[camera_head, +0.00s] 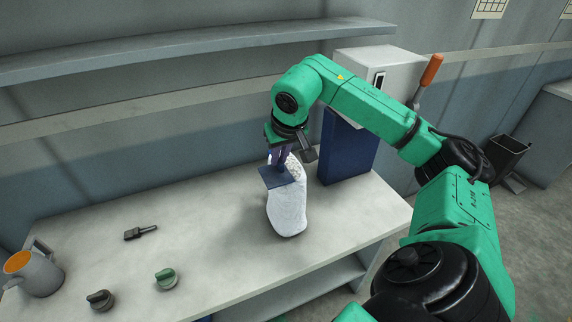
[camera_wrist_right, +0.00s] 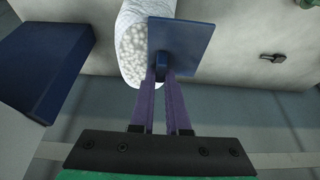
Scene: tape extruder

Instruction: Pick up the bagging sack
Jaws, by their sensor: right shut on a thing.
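The bagging sack (camera_head: 288,212) is a white bag with pale pellets showing at its open top. My right gripper (camera_head: 275,160) comes down from above. Its purple fingers (camera_wrist_right: 160,74) are shut on a small blue tab of the plate (camera_wrist_right: 184,42). I cannot tell whether the plate is joined to the sack, or whether the sack is clear of the table. My left gripper is out of view.
A blue-and-white machine (camera_head: 350,150) with an orange-handled lever stands close right of the sack. A grey jug (camera_head: 38,275), two knobs and a small dark tool (camera_head: 140,232) lie at left. A shelf (camera_head: 190,50) runs above the back. The middle of the table (camera_head: 205,235) is clear.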

